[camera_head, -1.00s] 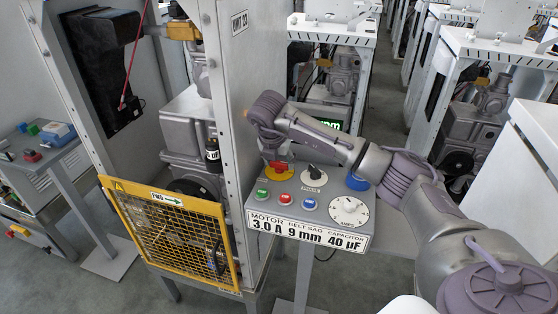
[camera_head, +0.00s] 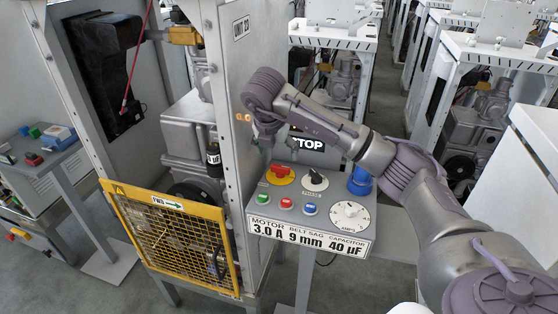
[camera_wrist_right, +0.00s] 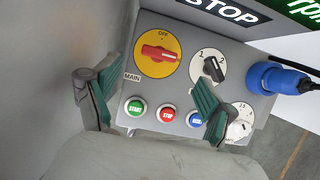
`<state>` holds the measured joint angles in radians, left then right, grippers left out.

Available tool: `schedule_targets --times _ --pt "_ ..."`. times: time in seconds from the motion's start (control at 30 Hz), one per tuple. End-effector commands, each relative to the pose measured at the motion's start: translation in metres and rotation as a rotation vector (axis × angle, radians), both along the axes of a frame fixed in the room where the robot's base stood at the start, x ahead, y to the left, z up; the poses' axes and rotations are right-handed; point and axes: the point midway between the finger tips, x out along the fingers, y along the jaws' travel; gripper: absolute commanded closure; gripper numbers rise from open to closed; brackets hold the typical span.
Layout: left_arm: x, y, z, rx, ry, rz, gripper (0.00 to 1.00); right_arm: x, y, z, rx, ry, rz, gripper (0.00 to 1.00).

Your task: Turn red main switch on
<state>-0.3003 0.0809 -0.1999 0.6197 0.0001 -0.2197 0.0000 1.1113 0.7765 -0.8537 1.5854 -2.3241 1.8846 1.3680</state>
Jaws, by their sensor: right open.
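The red main switch (camera_head: 281,171) is a red handle on a yellow disc at the back left of the grey control panel. In the right wrist view the red switch (camera_wrist_right: 158,53) has its handle lying roughly sideways, with "OFF" printed above it and a "MAIN" label at lower left. My right gripper (camera_head: 268,139) is above and behind the switch, apart from it. In the right wrist view its green-padded fingers (camera_wrist_right: 147,88) are spread wide and empty, with the switch showing beyond the gap. My left gripper is not in view.
The black selector (camera_head: 315,178), green, red and blue buttons (camera_head: 286,203), a white dial (camera_head: 349,214) and a blue plug (camera_head: 359,182) crowd the panel. A black STOP sign (camera_head: 308,144) stands behind. The white machine post (camera_head: 230,130) rises close left of my gripper.

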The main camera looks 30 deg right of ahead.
Motion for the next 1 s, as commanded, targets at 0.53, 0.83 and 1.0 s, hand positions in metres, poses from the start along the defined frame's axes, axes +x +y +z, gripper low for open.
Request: schedule_targets --times 0.53,0.83,1.0 --pt "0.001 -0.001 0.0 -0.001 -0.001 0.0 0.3 -0.011 0.014 0.042 0.0 0.002 0.001 0.17" --pt "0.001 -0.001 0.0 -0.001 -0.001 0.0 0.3 -0.011 0.014 0.041 0.0 0.002 0.001 0.17" --pt "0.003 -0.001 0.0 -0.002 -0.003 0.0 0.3 -0.011 0.014 0.041 0.0 0.002 0.001 0.17"
